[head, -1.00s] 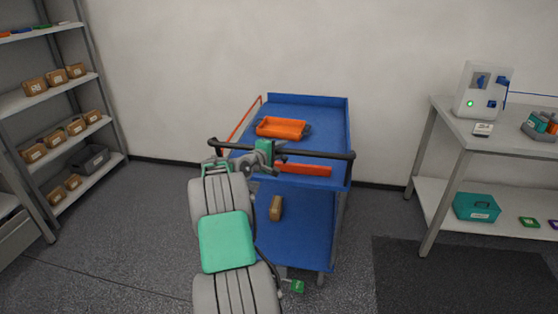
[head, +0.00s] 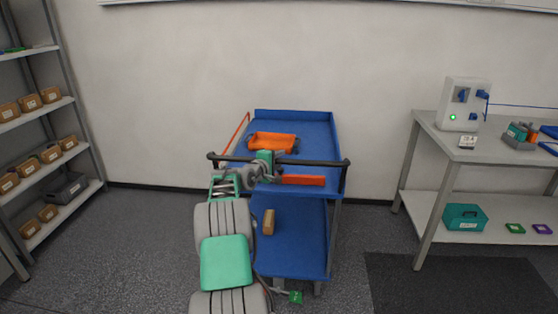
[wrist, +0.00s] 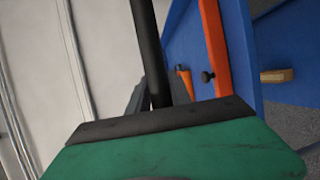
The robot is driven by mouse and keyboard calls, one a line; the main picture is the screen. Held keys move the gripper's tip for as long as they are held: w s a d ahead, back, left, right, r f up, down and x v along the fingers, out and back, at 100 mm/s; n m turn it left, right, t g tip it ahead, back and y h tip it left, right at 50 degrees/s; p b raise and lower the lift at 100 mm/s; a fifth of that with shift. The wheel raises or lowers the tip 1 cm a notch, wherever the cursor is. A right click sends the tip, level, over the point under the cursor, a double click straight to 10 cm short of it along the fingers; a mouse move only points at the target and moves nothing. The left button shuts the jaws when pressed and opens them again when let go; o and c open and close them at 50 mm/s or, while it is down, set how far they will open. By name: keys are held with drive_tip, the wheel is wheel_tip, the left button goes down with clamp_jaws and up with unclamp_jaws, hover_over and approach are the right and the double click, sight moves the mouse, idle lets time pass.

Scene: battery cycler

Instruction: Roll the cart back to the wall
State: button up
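The blue cart (head: 305,239) has two decks and stands with its far end toward the white wall. I cannot tell whether it touches the wall. Its black handle bar (head: 325,160) runs across the near end. My gripper (head: 264,163) is at the left-middle part of this bar and appears closed around it. In the wrist view the dark bar (wrist: 147,45) runs down to my gripper's black edge (wrist: 160,112), and the fingertips are largely hidden. An orange tray (head: 272,143) sits on the top deck, and a brown box (head: 269,222) on the lower deck.
Grey shelving (head: 85,160) with brown boxes stands at the left. A workbench (head: 437,155) with a white device (head: 461,108) stands at the right, with a dark mat (head: 440,285) in front. Floor shows on both sides of the cart. The white wall (head: 210,70) is behind.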

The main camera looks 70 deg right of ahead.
drive_tip(key=shift+o, duration=0.7)
drive_tip(key=shift+d+r, duration=0.1)
drive_tip(key=shift+d, duration=0.05)
drive_tip(key=shift+o, duration=1.2)
drive_tip(key=shift+w, duration=0.1)
drive_tip(key=shift+a, duration=0.2)
drive_tip(key=a+r+b, duration=0.1)
drive_tip(key=a, duration=0.6)
drive_tip(key=shift+w+a, duration=0.25)
drive_tip(key=shift+w, duration=0.05)
drive_tip(key=shift+r, duration=0.1)
